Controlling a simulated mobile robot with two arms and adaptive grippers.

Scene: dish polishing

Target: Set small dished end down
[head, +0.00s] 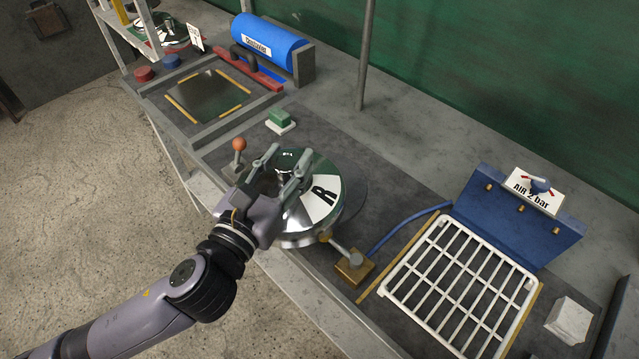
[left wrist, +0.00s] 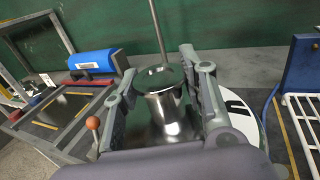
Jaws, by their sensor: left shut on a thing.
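In the head view the fingers and wrist hide much of this piece. I cannot tell whether it touches the disc beneath. The left gripper also shows in the left wrist view (left wrist: 165,75). My right gripper is not in view.
A white wire rack (head: 462,285) stands at right before a blue air panel (head: 515,215). A brass block (head: 354,268) sits by the disc's front. An orange-knobbed lever (head: 239,146) and a green block (head: 279,118) stand nearby. A vertical pole (head: 365,50) rises behind.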

